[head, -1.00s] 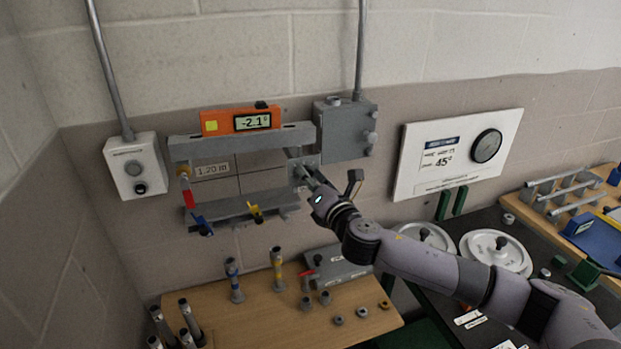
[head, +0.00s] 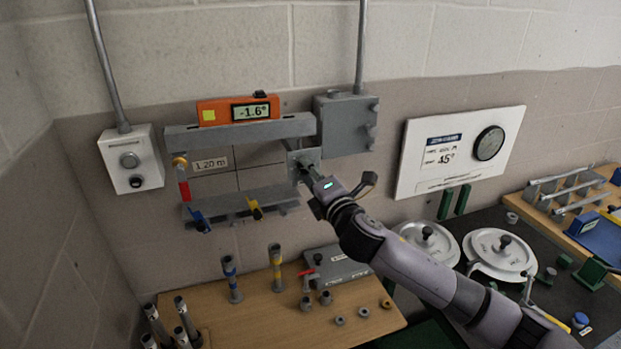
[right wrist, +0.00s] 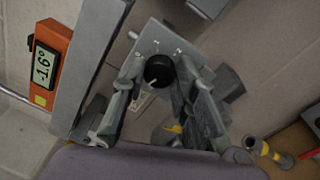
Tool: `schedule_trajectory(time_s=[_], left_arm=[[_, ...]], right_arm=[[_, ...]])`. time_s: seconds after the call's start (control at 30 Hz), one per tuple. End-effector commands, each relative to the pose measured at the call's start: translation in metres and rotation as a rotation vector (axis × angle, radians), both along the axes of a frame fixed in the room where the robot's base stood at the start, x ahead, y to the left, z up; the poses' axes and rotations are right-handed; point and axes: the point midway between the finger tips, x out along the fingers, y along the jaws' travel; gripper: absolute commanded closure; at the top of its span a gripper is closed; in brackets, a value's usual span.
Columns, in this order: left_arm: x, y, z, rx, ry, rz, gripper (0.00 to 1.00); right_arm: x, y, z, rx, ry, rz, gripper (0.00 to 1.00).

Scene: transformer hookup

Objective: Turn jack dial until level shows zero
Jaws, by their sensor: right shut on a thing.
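The orange digital level (head: 237,110) sits on top of the grey beam (head: 240,131) and reads -1.6°. It also shows in the right wrist view (right wrist: 46,68) with the same reading. The jack dial is a black round knob (right wrist: 159,71) with a pale pointer mark, on a grey plate (right wrist: 160,42) at the beam's right end. My right gripper (right wrist: 158,80) is shut on the dial, one finger on each side. In the head view, my right gripper (head: 312,180) reaches the plate (head: 303,158) and hides most of the dial. My left gripper is not in view.
A grey box (head: 345,128) is on the wall close to the right of the dial. A white switch box (head: 133,160) is at the left. A wooden table (head: 270,318) with several fittings stands below, and a white board (head: 460,150) hangs to the right.

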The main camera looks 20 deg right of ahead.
Motion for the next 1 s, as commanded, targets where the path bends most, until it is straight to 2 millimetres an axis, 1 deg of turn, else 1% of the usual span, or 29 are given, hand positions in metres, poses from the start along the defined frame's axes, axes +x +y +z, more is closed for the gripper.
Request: schedule_trajectory(time_s=[0.03, 0.4, 0.7, 1.0], left_arm=[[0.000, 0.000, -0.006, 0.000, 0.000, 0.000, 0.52], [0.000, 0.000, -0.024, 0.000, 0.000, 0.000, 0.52], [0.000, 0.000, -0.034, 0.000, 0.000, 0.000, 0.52], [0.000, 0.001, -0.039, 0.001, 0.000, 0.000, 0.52]], right_arm=[[0.000, 0.000, -0.005, 0.050, 0.004, -0.001, 1.00], [0.000, 0.001, -0.005, 0.402, 0.016, -0.001, 1.00], [0.000, 0.002, -0.006, 0.687, 0.028, -0.001, 1.00], [0.000, 0.003, -0.006, 0.966, 0.038, -0.002, 1.00]])
